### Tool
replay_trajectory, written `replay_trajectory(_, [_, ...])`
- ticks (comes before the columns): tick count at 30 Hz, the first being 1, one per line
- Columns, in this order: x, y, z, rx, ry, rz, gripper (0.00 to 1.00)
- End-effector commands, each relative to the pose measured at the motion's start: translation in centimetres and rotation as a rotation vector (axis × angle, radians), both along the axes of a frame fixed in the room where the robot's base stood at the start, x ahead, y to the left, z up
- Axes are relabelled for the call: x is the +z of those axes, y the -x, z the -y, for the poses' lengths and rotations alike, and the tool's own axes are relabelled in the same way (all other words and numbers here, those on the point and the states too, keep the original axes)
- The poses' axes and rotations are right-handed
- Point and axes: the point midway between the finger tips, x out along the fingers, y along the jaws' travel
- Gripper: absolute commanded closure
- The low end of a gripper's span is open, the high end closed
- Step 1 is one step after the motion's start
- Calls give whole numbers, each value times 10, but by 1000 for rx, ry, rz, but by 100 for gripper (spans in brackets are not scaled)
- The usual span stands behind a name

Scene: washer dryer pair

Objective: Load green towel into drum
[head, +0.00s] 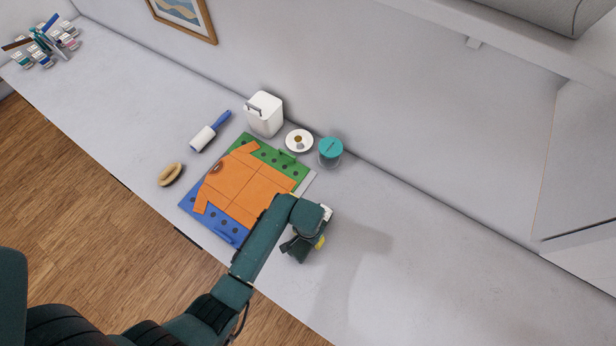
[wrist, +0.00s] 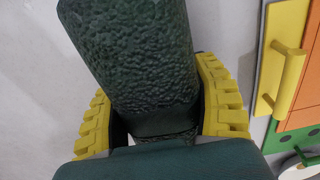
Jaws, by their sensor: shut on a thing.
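The green towel (wrist: 140,60) is a dark green, textured bundle between the two yellow fingers in the wrist view. My gripper (wrist: 160,110) is shut on it, with a finger on each side. No washer drum shows in either view.
A folding board (head: 298,172) with an orange shirt (head: 240,183) lies on the counter (head: 390,290). Behind it are a white canister (head: 265,113), a small white dish (head: 299,140) and a teal-lidded jar (head: 331,150). A lint roller (head: 208,134) and brush (head: 169,174) lie left. The right counter is clear.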

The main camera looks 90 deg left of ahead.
Motion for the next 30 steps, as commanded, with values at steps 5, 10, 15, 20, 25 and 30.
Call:
replay_trajectory(5, [1,-1,-1,0,-2,2,78])
replay_trajectory(10, [-2,0,0,0,-1,1,31])
replay_trajectory(15, [-2,0,0,0,-1,1,10])
replay_trajectory(20, [-2,0,0,0,-1,1,10])
replay_trajectory(25, [7,-1,-1,0,-2,2,10])
replay_trajectory(30, [44,-1,-1,0,-5,4,10])
